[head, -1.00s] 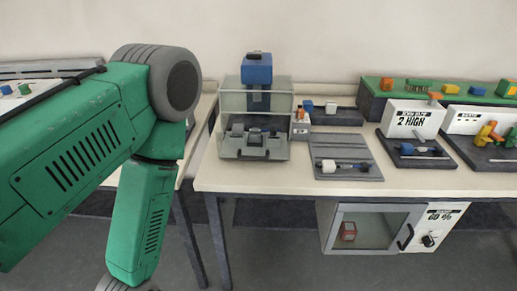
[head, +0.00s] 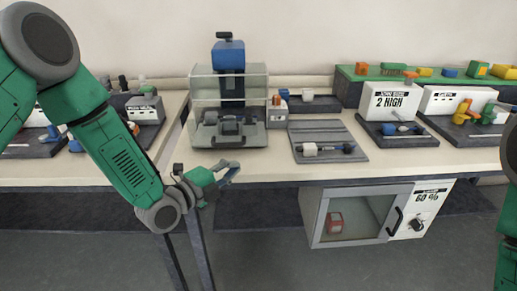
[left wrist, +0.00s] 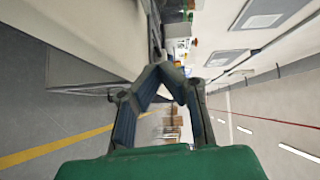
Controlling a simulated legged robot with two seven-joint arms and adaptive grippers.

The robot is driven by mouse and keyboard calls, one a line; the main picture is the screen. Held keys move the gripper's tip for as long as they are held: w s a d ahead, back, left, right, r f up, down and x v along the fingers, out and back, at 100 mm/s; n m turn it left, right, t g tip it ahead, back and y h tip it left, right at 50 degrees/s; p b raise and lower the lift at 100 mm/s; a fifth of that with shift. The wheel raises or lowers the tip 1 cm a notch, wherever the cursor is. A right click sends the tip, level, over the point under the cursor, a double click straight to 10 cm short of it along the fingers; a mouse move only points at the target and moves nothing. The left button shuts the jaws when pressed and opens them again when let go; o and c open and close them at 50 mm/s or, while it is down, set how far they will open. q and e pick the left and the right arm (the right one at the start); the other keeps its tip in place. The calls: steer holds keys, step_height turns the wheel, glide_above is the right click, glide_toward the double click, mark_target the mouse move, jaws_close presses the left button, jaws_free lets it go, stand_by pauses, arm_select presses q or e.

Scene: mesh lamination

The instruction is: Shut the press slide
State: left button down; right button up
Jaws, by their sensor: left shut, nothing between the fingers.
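The press (head: 229,56) stands at the back of the table, with a blue head above a clear guard box (head: 262,85). At its base is a grey slide (head: 230,140) with a dark handle-like part; how far out the slide sits is hard to tell. My left gripper (head: 232,172) is at the table's front edge, in front of and below the press, apart from it. It is shut and empty. In the left wrist view its fingertips (left wrist: 163,68) meet, and the press cannot be made out. My right gripper is out of view.
A grey tray (head: 345,134) with a small tool lies right of the press. White-fronted units (head: 393,98) stand further right. A glass-doored cabinet (head: 350,222) hangs below the tabletop. The strip of table (head: 270,166) before the press is clear.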

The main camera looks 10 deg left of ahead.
arm_select(q)
steer(key=r, duration=0.1)
steer(key=m+b, duration=0.1)
glide_toward(265, 135)
steer(key=shift+t, duration=0.3)
steer(key=d, duration=0.1)
steer(key=w+d, duration=0.1)
steer(key=d, duration=0.1)
steer(key=w+d, duration=0.1)
steer(key=shift+d+f, duration=0.2)
steer(key=shift+f, duration=0.1)
steer(key=w, duration=0.1)
steer(key=w+b, duration=0.1)
steer(key=shift+w+a, duration=0.25)
steer(key=shift+w, duration=0.05)
steer(key=shift+w+a, duration=0.3)
steer(key=shift+w, duration=0.45)
